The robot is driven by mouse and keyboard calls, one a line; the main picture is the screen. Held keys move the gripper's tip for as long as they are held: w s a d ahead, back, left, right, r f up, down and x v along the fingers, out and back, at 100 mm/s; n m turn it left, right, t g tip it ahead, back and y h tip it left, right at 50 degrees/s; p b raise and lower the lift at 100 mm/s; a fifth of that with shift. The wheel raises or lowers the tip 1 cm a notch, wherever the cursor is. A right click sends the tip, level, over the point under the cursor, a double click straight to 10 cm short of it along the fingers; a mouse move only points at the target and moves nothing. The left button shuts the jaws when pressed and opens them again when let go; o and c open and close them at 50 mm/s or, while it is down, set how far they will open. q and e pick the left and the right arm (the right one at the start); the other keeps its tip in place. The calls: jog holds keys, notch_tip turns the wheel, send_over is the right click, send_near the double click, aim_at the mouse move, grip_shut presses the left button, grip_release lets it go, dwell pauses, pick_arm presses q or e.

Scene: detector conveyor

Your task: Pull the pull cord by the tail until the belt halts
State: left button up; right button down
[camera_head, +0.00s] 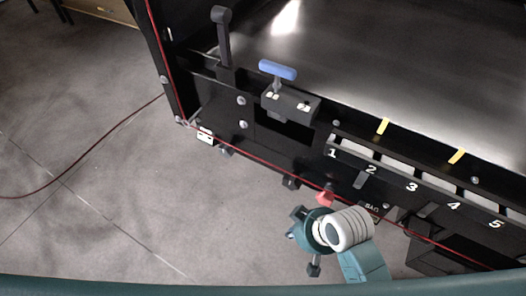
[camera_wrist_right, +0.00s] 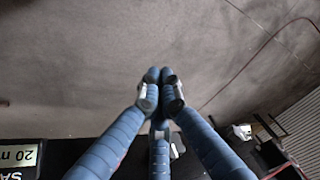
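The red pull cord (camera_head: 262,160) runs down the black corner post and along the front of the conveyor. A red piece (camera_head: 326,196), perhaps its tail, shows just below the cord line near the "BAG" label. The dark, shiny belt (camera_head: 370,55) lies behind the front frame; its motion cannot be told. My right gripper (camera_head: 303,240) is just below and left of the red piece, apparently apart from it in the head view. In the wrist view (camera_wrist_right: 160,80) two blue fingertips lie close together, with a third finger behind; nothing shows held. My left gripper is out of view.
A blue T-handle (camera_head: 277,70) and a black lever (camera_head: 222,35) stand on the frame. Numbered slots (camera_head: 395,172) line the front at the right. A dark red cable (camera_head: 90,158) lies across the otherwise clear floor at left. A sign (camera_wrist_right: 18,155) shows lower left in the wrist view.

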jog(key=w+a+r+n+g+y+p, duration=0.1)
jog(key=w+a+r+n+g, duration=0.1)
jog(key=a+r+n, duration=0.7)
jog(key=w+a+r+n+g+p, duration=0.1)
jog(key=w+a+r+n+g, duration=0.15)
jog(key=a+r, duration=0.65)
jog(key=n+t+h, duration=0.1)
jog(key=n+h, duration=0.2)
jog(key=h, duration=0.4)
send_near(261, 159)
jog(key=shift+s, duration=0.25)
jog(key=shift+b, duration=0.3)
jog(key=b+x, duration=0.7)
jog(key=shift+w+b, duration=0.15)
jog(key=shift+b, duration=0.15)
